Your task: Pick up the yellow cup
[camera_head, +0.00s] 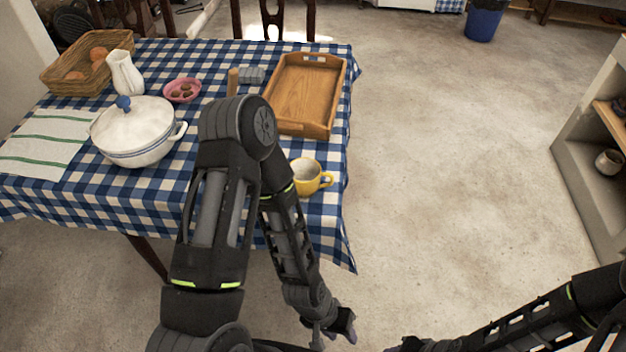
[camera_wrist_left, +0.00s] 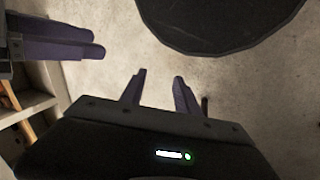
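The yellow cup (camera_head: 308,182) stands upright near the right front edge of the checked table, with a pale inside and its handle to the right. My left forearm hides part of its left side. My left gripper (camera_head: 338,328) hangs below and in front of the table, away from the cup. In the left wrist view its two fingers (camera_wrist_left: 160,92) are apart with only floor between them. My right gripper (camera_head: 400,346) is at the bottom edge of the head view, mostly cut off. Its fingers also show in the left wrist view (camera_wrist_left: 58,40), but their opening is unclear.
The checked tablecloth (camera_head: 335,215) covers the table. A wooden tray (camera_head: 300,90) lies behind the cup. A white pot (camera_head: 135,135), pink bowl (camera_head: 182,90), white jug (camera_head: 125,72) and basket (camera_head: 60,80) stand further left. Open floor lies right of the table, with a shelf (camera_head: 580,165) beyond.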

